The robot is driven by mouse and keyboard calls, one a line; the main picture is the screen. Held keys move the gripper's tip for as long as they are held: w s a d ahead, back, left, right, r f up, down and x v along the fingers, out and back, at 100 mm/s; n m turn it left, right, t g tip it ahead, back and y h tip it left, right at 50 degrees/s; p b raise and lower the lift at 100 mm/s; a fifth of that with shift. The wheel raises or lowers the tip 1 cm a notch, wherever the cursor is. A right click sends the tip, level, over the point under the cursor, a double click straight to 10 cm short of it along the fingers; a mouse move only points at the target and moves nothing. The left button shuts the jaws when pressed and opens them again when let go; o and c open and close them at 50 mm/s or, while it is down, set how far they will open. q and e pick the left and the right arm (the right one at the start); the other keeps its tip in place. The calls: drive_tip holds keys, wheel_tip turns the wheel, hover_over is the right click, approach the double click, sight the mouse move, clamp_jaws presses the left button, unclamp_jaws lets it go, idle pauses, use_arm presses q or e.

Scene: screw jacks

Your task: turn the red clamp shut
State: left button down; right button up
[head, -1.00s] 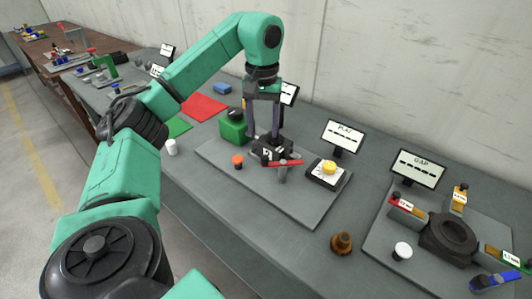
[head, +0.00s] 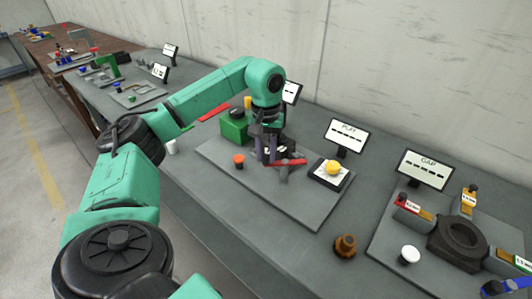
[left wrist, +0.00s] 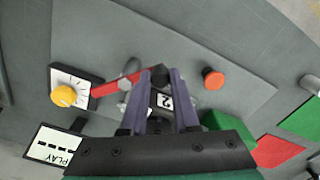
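The red clamp's bar (head: 289,162) lies across a dark clamp body on a grey plate (head: 320,205), with a grey screw below it. In the left wrist view the red bar (left wrist: 110,87) points left toward the yellow knob (left wrist: 64,96). My left gripper (head: 268,158) is lowered at the left end of the red bar. In the left wrist view its fingers (left wrist: 163,82) stand apart, with a dark round knob (left wrist: 158,74) between or just beyond the tips. Whether they touch it I cannot tell. A block marked "2" (left wrist: 164,101) shows between the fingers. My right gripper is not in view.
An orange button (head: 238,160) sits left of the clamp, and a green box (head: 234,126) stands behind. The yellow knob (head: 333,168) and PLAY sign (head: 346,135) are to the right. A brown knob (head: 345,245) and a GAP station (head: 423,170) stand farther right.

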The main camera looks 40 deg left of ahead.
use_arm(q)
drive_tip(key=d+n+p, duration=0.2)
drive_tip(key=d+n, duration=0.5)
drive_tip(key=n, duration=1.1)
drive_tip(key=shift+w+d+p, duration=0.2)
drive_tip(key=shift+d+p, duration=0.1)
drive_tip(key=shift+r, duration=0.1)
idle(0.4)
drive_tip(key=c, duration=0.7)
unclamp_jaws()
drive_tip(key=shift+d, duration=0.1)
drive_tip(key=shift+o, duration=0.2)
